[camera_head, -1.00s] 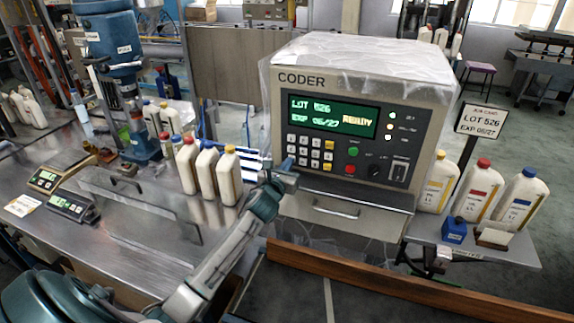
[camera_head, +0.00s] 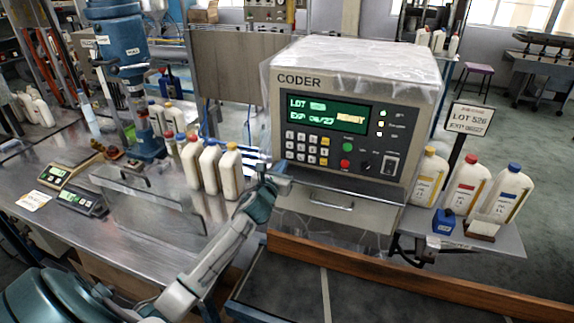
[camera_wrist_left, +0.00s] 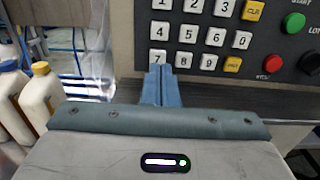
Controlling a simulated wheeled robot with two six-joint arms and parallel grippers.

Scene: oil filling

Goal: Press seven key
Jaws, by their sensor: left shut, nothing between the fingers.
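The coder (camera_head: 350,62) is a cream box with a dark front panel and a keypad (camera_head: 307,147) left of centre. The seven key (camera_wrist_left: 158,56) is the white key at the keypad's lower left; my fingertips overlap its lower edge in the left wrist view. My left gripper (camera_head: 281,168) is shut and empty, just below the keypad's lower-left corner. Its closed blue fingers also show in the left wrist view (camera_wrist_left: 161,72). I cannot tell whether they touch the key. The green display (camera_head: 327,112) reads LOT, EXP 06/27 and READY; the lot number is unclear. My right gripper is out of view.
White bottles (camera_head: 209,167) stand close left of my left gripper. A drawer handle (camera_head: 331,203) is below the panel. A card (camera_head: 469,119) reading LOT 526, EXP 06/27 stands at right, beside more bottles (camera_head: 466,186). Green and red buttons (camera_head: 346,156) sit right of the keypad.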

